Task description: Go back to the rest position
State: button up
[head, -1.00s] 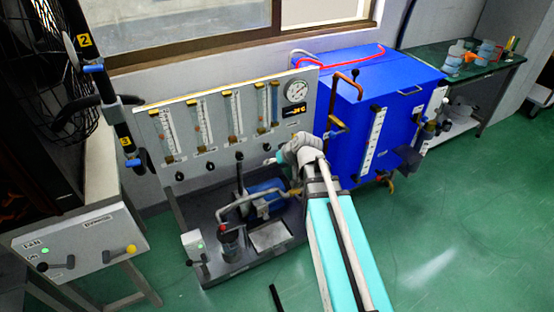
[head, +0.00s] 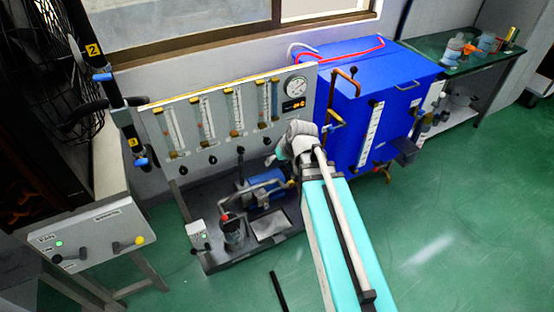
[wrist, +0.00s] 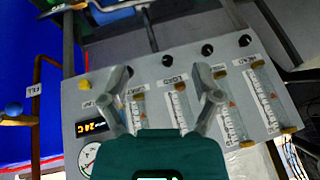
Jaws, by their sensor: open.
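My gripper (wrist: 162,70) is open and empty in the wrist view, its two grey fingers spread in front of an upside-down grey panel. The panel (wrist: 150,65) carries flow tubes, black knobs and an amber display, and no finger visibly grips any of them. In the head view my arm reaches from the bottom edge up to the panel (head: 200,159), ending in front of its lower right part. The gripper itself is mostly hidden there behind my wrist.
A blue tank (head: 350,85) with pipes and valves stands close to the right of my arm. A pump (head: 262,192) sits on the base below the panel. A grey control box (head: 85,238) stands at left. Green floor (head: 440,220) is clear at the lower right.

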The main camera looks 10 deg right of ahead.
dwell(0.5)
jog(key=s+d+r+m+g+h+p, duration=0.1)
jog(key=s+r+m+g+h+p, duration=0.1)
jog(key=s+r+p, duration=0.7)
jog(key=s+g+h+p, duration=0.1)
jog(key=g+p, duration=0.1)
jog(key=p, duration=0.1)
jog(key=shift+s+d+r+h, duration=0.3)
jog(key=shift+s+d+r, duration=0.05)
jog(key=shift+s+r, duration=0.05)
jog(key=shift+w+f, duration=0.1)
jog(key=shift+f, duration=0.05)
dwell(1.7)
